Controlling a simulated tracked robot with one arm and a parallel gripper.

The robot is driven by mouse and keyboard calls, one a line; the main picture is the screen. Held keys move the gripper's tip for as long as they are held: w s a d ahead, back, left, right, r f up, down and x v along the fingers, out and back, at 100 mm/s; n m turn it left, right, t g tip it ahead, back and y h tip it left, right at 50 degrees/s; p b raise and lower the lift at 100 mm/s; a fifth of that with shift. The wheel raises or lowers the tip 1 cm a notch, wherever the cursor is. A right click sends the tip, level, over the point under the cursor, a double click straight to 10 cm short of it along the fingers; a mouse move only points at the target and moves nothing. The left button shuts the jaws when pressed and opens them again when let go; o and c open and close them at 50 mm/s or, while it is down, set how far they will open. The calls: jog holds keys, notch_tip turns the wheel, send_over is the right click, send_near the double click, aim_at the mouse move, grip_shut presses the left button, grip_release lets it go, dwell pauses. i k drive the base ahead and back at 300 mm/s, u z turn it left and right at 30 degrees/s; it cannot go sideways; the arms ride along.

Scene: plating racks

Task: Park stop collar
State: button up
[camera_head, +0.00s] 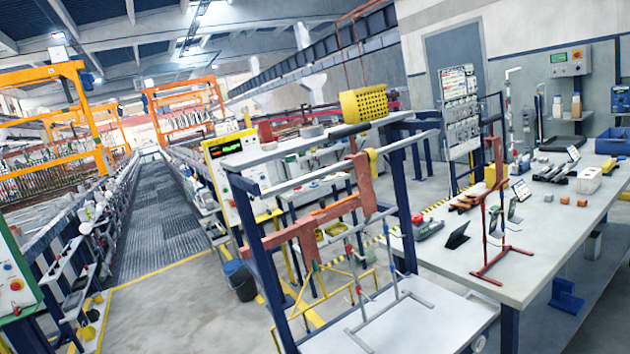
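My gripper does not show in this head camera view. I cannot make out a stop collar for certain. A blue-post rack frame (412,222) stands in the centre foreground. A grey rail (300,178) runs across its top, with a small yellow piece (373,160) near the rail's right part; I cannot tell whether that piece is a collar. A copper-red crossbar (275,238) with upright plates hangs below the rail. Thin grey rods stand over a white lower shelf (440,335).
A long grey workbench (560,235) on the right carries a red stand (497,240), tablets and small parts. A dark bucket (240,281) stands on the floor. A grated walkway (160,215) and open floor lie left.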

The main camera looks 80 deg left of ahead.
aim_at(371, 170)
jog(key=u, duration=1.55)
jog(key=i, duration=1)
